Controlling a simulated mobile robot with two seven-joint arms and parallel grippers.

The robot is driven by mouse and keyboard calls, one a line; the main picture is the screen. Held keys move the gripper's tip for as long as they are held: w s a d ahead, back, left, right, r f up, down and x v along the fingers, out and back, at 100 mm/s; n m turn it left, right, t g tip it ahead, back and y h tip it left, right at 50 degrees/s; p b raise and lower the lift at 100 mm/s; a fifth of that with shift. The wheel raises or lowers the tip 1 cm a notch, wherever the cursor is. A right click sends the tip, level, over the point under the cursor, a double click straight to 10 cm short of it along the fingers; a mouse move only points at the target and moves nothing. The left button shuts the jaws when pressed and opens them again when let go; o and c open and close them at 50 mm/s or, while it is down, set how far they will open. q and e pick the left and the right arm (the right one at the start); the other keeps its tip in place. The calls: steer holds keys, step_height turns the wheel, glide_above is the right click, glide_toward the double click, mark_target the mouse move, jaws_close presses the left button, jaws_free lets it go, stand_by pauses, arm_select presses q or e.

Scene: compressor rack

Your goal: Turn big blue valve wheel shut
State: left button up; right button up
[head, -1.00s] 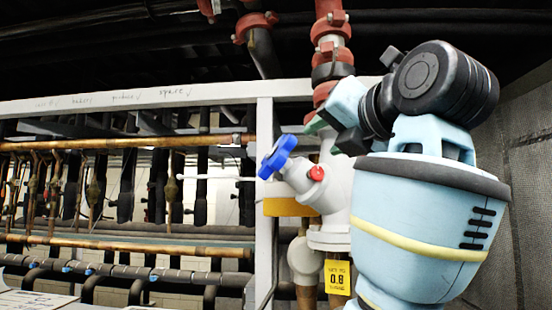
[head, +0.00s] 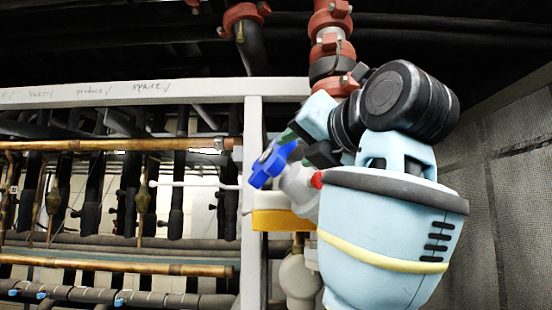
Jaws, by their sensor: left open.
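The blue valve wheel (head: 272,164) sits on a pale valve body (head: 299,190), at the centre of the head view. It is seen nearly edge-on and tilted. My left gripper (head: 300,146) is just right of the wheel's upper part, with its dark fingers apart. One fingertip overlaps the wheel's upper edge in the picture; whether it touches cannot be told. Nothing shows between the fingers. My left arm covers much of the valve body and the pipe behind it. My right gripper is out of view.
A red cap (head: 317,180) sits on the valve body beside my arm. A white upright post (head: 252,215) stands just left of the wheel. Red-clamped pipe (head: 332,45) rises above. Copper and dark pipes (head: 110,145) fill the left; a mesh wall (head: 500,180) is at right.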

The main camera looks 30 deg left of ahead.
mark_target(281, 158)
arm_select(q)
steer(key=shift+x, duration=3.9)
jaws_close()
steer(key=shift+d+f+m+t, duration=0.15)
steer(key=shift+m+t, duration=0.15)
steer(key=shift+t, duration=0.3)
steer(key=shift+s+a+f+m+t, duration=0.1)
steer(key=shift+a+f+m+t, duration=0.1)
steer(key=shift+m+t, duration=0.75)
steer(key=shift+s+a+f+m+t, duration=0.15)
steer(key=shift+m+t, duration=0.2)
steer(key=shift+t, duration=1.2)
jaws_free()
